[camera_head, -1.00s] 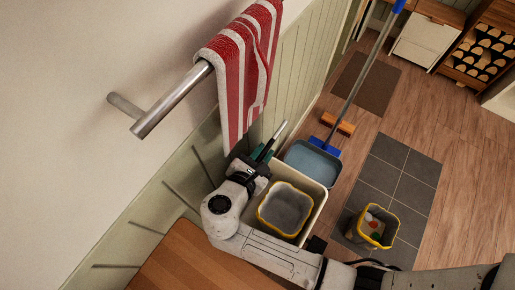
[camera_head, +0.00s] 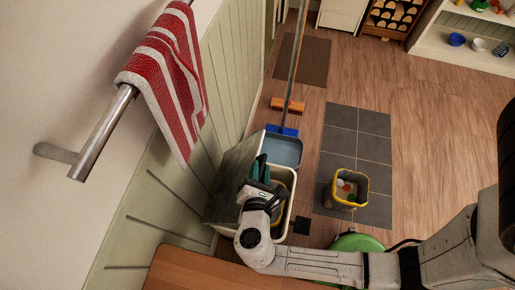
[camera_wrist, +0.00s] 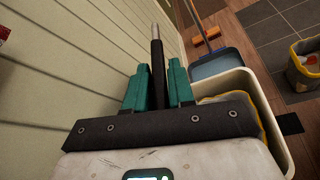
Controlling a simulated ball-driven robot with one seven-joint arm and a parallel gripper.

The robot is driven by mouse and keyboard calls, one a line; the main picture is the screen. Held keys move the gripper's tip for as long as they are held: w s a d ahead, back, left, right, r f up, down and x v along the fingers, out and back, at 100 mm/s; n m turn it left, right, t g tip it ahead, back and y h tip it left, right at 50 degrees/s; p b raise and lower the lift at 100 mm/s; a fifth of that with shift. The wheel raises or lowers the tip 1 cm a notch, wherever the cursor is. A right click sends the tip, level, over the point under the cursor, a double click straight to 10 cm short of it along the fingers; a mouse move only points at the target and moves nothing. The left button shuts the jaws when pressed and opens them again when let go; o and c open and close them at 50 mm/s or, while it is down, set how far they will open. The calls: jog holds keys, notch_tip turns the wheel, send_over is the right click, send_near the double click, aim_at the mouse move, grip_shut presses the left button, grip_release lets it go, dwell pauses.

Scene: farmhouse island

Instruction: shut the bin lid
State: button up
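My gripper (camera_head: 260,168) is at the lid's bin-side face or edge, over the bin's left part, and covers part of the opening. In the wrist view, my gripper (camera_wrist: 158,68) has its teal fingers apart. The lid (camera_wrist: 156,45) shows nearly edge-on between them, with gaps visible; contact cannot be told. The bin rim (camera_wrist: 262,112) is at right.
A blue dustpan (camera_head: 284,151) and an orange broom (camera_head: 288,105) are beyond the bin. A yellow-rimmed bucket (camera_head: 347,190) stands on grey tiles to the right. A towel rail (camera_head: 103,135) with a striped towel (camera_head: 170,75) juts from the wall. A wooden top (camera_head: 195,272) is nearest.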

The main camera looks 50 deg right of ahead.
jog(key=shift+o, duration=1.4)
jog(key=b+v, duration=0.1)
jog(key=v, duration=0.9)
jog(key=shift+s+a+r, duration=0.15)
jog(key=shift+s+a, duration=0.05)
jog(key=shift+a, duration=0.15)
